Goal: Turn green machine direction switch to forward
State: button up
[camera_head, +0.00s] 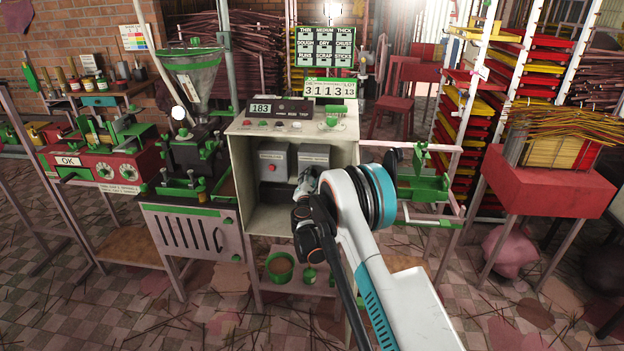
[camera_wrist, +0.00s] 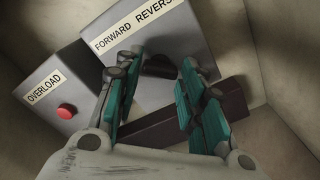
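The direction switch is a grey box with a "FORWARD REVERSE" label (camera_wrist: 133,25), tilted in the wrist view, with a dark knob (camera_wrist: 160,68) below the label. In the head view the switch box (camera_head: 315,155) stands at the right inside the open cabinet of the green machine. My gripper (camera_wrist: 163,66) is open, its green-padded fingertips on either side of the knob. I cannot tell whether they touch it or which way the knob points. In the head view my gripper (camera_head: 307,182) reaches into the cabinet just below the switch box, and the knob is hidden there.
A grey "OVERLOAD" box (camera_wrist: 50,90) with a red button (camera_wrist: 66,111) stands just left of the switch. A dark brown bar (camera_wrist: 180,122) crosses below the switch. The cabinet walls (camera_head: 352,150) enclose the space closely. A panel with a "183" display (camera_head: 262,108) sits on top.

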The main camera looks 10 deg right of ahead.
jog(key=shift+o, duration=0.8)
jog(key=v, duration=1.2)
